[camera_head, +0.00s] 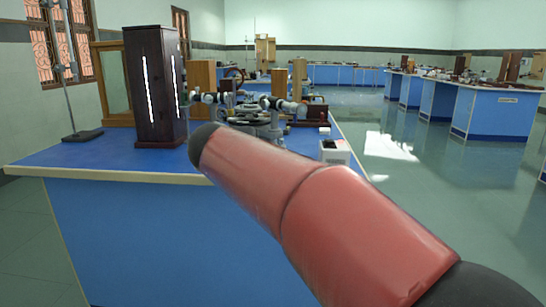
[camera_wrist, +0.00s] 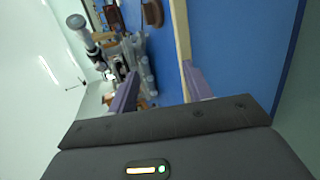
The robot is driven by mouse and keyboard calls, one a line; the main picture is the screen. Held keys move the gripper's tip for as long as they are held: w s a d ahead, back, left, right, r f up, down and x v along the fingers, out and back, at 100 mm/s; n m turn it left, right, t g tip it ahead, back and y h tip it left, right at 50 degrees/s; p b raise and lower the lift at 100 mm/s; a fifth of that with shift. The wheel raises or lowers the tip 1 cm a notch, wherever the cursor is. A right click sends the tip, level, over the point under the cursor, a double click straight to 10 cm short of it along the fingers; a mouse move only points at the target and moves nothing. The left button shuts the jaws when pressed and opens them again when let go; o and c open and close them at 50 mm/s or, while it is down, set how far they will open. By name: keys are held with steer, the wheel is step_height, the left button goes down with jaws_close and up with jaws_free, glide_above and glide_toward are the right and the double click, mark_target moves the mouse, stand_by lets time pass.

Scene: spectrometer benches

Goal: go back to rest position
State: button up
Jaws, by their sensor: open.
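My gripper (camera_wrist: 160,86) shows in the wrist view with its two purplish fingers apart and nothing between them. A spectrometer (camera_wrist: 128,50) stands on the bench beyond the left finger; I cannot tell the exact gap. In the head view my red arm reaches up and left across the front of the bench, and my gripper is hidden there. The same spectrometer group (camera_head: 255,115) is partly hidden behind the arm.
The blue bench (camera_head: 75,156) holds a tall dark wooden lamp box (camera_head: 152,85), a metal stand (camera_head: 82,135) and a small white box (camera_head: 335,150). Open shiny floor (camera_head: 420,190) lies to the right. More blue benches (camera_head: 490,112) stand farther right and back.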

steer(key=s+d+f+m+g, duration=0.2)
steer(key=s+d, duration=0.1)
steer(key=d, duration=0.3)
steer(key=s+d+f+m+g, duration=0.1)
steer(key=s+d+f+m, duration=0.2)
steer(key=d, duration=0.3)
steer(key=s+d+f+m+g+y, duration=0.1)
steer(key=s+f+m, duration=0.4)
steer(key=s, duration=0.7)
steer(key=s+d+f+m+g+y, duration=0.2)
steer(key=s+d+f+m, duration=0.4)
steer(key=s+f, duration=0.4)
steer(key=s, duration=0.3)
steer(key=shift+d+f+g+y, duration=0.15)
steer(key=shift+g+y, duration=0.15)
steer(key=shift+g, duration=0.1)
